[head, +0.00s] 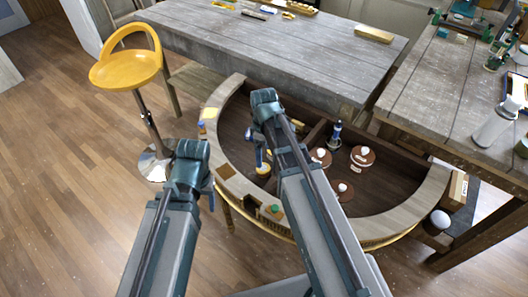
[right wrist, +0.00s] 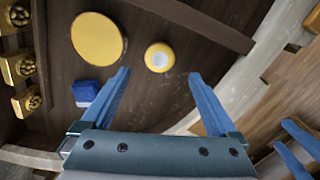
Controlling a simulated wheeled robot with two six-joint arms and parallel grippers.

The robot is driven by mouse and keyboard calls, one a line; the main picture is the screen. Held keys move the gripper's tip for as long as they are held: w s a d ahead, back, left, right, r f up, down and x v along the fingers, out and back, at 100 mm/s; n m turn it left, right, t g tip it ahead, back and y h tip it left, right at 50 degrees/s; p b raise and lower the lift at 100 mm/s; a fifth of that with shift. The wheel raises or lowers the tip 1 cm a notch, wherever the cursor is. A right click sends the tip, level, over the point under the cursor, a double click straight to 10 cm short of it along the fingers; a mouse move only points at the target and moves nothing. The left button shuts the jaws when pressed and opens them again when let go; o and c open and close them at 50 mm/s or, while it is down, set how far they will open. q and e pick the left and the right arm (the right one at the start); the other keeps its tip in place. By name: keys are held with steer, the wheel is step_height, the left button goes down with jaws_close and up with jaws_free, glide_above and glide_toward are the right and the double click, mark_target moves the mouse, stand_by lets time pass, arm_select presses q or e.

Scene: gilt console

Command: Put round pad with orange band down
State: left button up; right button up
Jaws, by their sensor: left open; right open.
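A small round yellow-orange piece with a pale centre (right wrist: 158,57) lies on the dark floor of the curved console in the right wrist view. It may be the round pad with orange band; I cannot be sure. A larger yellow disc (right wrist: 97,38) lies to its left. My right gripper (right wrist: 160,74) is open, with the small piece just beyond and between its fingertips, not held. In the head view this gripper (head: 259,152) is over the left part of the console, near a small yellow thing (head: 263,169). My left gripper (head: 210,192) is open and empty by the console's left rim.
The curved console's pale rim (head: 410,208) surrounds a dark recess with brown round pieces with white knobs (head: 362,156) and a dark bottle (head: 336,133). A blue block (right wrist: 87,93) lies near the right gripper. A yellow stool (head: 126,69) and grey table (head: 270,45) stand behind.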

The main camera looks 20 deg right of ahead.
arm_select(q)
step_height(320, 180, up, 3)
steer(key=shift+r+p, duration=0.1)
steer(key=shift+p, duration=0.95)
arm_select(e)
steer(key=s+a+r+m+h, duration=0.1)
steer(key=s+a+r+m, duration=0.2)
steer(key=s+a+m, duration=0.4)
steer(key=s+a, duration=0.3)
steer(key=s, duration=0.4)
steer(key=shift+a+r, duration=0.2)
steer(key=shift+a, duration=0.15)
steer(key=shift+s, duration=0.1)
